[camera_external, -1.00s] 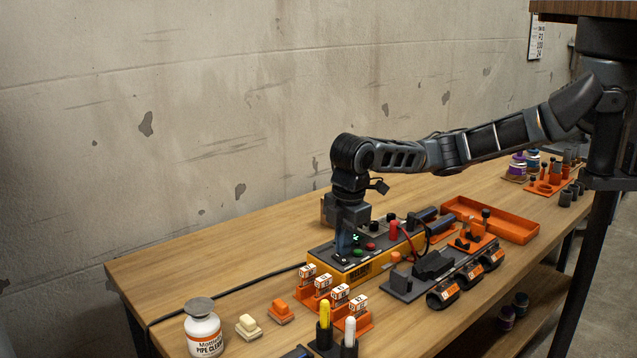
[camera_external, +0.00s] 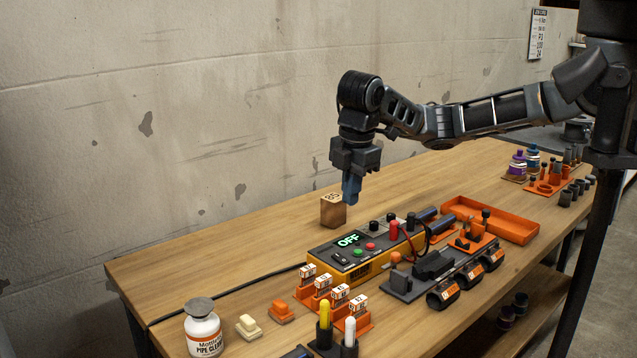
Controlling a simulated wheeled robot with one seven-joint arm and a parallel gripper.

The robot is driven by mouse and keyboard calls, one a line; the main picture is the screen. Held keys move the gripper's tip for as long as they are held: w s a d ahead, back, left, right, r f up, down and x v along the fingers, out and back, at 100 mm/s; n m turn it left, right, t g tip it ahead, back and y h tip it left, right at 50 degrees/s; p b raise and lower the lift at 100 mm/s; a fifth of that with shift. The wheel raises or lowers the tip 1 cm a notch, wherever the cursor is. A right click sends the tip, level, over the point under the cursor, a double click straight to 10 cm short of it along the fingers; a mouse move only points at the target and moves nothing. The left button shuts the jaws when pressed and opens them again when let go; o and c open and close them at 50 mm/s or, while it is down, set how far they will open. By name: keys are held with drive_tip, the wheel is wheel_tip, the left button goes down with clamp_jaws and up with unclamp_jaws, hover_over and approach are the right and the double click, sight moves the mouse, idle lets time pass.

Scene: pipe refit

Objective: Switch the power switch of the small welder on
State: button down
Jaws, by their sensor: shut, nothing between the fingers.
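The small welder (camera_external: 372,268) is a yellow box with a dark top panel on the bench. Its display (camera_external: 348,240) reads OFF in green. A small dark switch (camera_external: 340,258) sits at the left end of the panel; its position is too small to tell. A green button and a red button are beside the display. My gripper (camera_external: 351,198) points down, shut and empty, above and behind the welder, apart from it. In this view its blue fingertips overlap the right edge of a wooden block.
The wooden block (camera_external: 333,212) stands behind the welder. Orange stands with white labelled blocks (camera_external: 323,283) are in front. A grey fixture with black pipe pieces (camera_external: 443,295) and an orange tray (camera_external: 490,219) lie to the right. The bench's left part is clear.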

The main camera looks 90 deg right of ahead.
drive_tip(key=w+d+n+g+y+p, duration=0.2)
drive_tip(key=w+d+n, duration=0.2)
drive_tip(key=n, duration=1.4)
drive_tip(key=shift+d+r+y, duration=0.15)
drive_tip(key=shift+r+y, duration=0.15)
drive_tip(key=shift+w, duration=0.1)
hover_over(338, 255)
drive_tip(key=f, duration=0.8)
drive_tip(key=f+p, duration=0.1)
drive_tip(key=f, duration=0.3)
drive_tip(key=shift+w+d+f, duration=0.1)
drive_tip(key=shift+w+d, duration=0.15)
drive_tip(key=shift+d, duration=0.05)
drive_tip(key=shift+w+f, duration=0.1)
drive_tip(key=shift+f, duration=0.7)
